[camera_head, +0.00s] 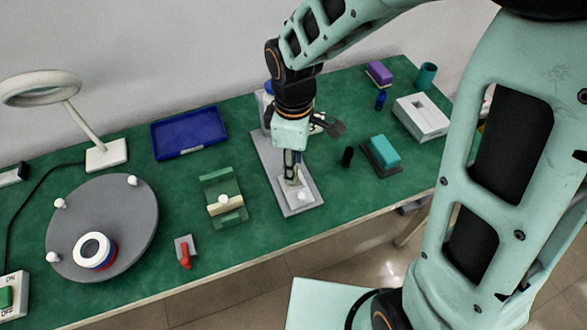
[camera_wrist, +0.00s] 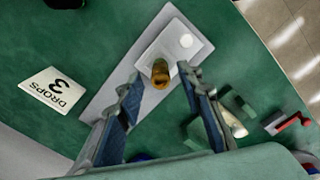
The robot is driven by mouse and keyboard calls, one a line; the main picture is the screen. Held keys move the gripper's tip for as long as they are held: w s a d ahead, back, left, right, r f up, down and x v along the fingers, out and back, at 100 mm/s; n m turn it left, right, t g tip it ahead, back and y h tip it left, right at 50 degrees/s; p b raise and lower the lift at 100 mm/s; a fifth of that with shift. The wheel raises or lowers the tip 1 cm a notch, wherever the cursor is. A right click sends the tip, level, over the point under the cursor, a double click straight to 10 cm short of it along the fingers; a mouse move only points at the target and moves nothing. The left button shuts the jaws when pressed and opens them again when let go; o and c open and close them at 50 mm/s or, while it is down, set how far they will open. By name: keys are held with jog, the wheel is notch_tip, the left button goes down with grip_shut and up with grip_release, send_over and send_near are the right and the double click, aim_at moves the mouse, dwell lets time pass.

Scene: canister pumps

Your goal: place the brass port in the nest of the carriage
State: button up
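The brass port (camera_wrist: 160,74) shows in the wrist view as a short amber cylinder, seen from above. It is at the edge of a pale block (camera_wrist: 182,43) that has a round white spot. That block, which looks like the carriage, lies on a long grey base plate (camera_head: 266,160). My gripper (camera_head: 291,178) points down over the front part of this plate. In the wrist view its two fingers (camera_wrist: 158,76) are apart, with the port between their tips and gaps on both sides. Whether the port rests on the block or plate is unclear. The nest cannot be made out.
A green fixture (camera_head: 224,202) with a cream bar stands left of the plate, and a teal block on a dark base (camera_head: 384,152) stands right. A blue tray (camera_head: 188,132), a round grey turntable (camera_head: 120,240) and a lamp (camera_head: 106,153) are farther left. A "DROPS 3" card (camera_wrist: 54,90) lies beside the plate.

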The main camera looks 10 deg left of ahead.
notch_tip(320, 180, up, 9)
jog(key=shift+f+p, duration=0.15)
jog(key=shift+p, duration=0.25)
